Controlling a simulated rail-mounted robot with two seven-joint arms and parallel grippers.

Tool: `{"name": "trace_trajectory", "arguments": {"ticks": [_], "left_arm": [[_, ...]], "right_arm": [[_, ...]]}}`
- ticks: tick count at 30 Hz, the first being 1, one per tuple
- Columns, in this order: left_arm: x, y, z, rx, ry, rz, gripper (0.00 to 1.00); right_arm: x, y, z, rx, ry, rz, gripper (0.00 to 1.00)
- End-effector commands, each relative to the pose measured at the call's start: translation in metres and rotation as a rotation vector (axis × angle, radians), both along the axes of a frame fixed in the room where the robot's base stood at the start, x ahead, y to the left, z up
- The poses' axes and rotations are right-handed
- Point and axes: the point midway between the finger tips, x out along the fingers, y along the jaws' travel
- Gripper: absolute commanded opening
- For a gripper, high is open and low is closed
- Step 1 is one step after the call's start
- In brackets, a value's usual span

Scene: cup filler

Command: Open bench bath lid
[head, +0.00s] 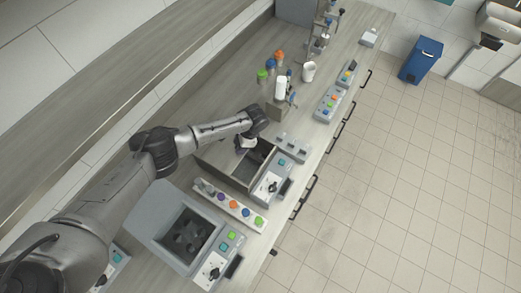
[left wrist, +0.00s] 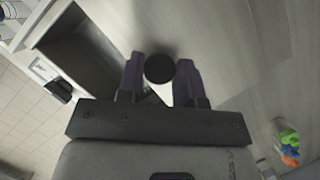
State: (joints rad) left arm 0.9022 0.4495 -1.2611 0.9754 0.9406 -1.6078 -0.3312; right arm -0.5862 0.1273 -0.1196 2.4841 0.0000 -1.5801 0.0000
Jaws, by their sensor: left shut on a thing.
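The bench bath (head: 268,187) is a grey box with a control panel on the counter, and its dark interior shows partly open. Its lid (head: 221,164) looks like a flat panel raised on the left side of the opening. My left gripper (head: 243,146) is over the bath, its fingers partly hidden by the wrist. In the left wrist view my left gripper (left wrist: 160,82) is shut on a round black knob (left wrist: 160,68), which appears to be the lid's handle. The bath's dark opening (left wrist: 78,55) lies left of the fingers. My right gripper is not in view.
A second open bath (head: 187,233) stands nearer, with a rack of coloured knobs (head: 229,207) between the two. Bottles (head: 279,58), a white cup (head: 308,71) and a control box (head: 329,105) stand farther along the counter. A blue bin (head: 421,60) is on the floor.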

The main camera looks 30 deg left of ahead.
Motion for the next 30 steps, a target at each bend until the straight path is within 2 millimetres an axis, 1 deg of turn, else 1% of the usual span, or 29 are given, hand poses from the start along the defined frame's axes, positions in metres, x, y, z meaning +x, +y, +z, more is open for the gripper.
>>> {"name": "trace_trajectory", "arguments": {"ticks": [1, 3, 6, 16, 17, 24, 30], "left_arm": [[0.001, 0.012, -0.001, 0.003, 0.000, 0.004, 0.00], [0.002, 0.023, -0.001, 0.003, -0.001, 0.003, 0.00], [0.003, 0.031, -0.001, 0.003, -0.001, 0.002, 0.00], [0.003, 0.032, -0.001, 0.002, -0.001, 0.000, 0.00], [0.003, 0.032, -0.001, 0.002, -0.001, 0.000, 0.35], [0.003, 0.032, -0.001, 0.001, 0.000, 0.000, 0.58], [0.003, 0.032, 0.000, 0.001, 0.000, 0.000, 0.59]], "right_arm": [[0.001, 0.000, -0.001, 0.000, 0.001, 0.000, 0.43], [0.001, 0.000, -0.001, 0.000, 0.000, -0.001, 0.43], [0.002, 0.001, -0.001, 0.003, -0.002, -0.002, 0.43], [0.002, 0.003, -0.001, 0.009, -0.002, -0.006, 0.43], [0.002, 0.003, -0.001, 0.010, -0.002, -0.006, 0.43], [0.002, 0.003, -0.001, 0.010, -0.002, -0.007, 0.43], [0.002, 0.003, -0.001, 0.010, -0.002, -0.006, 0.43]]}}
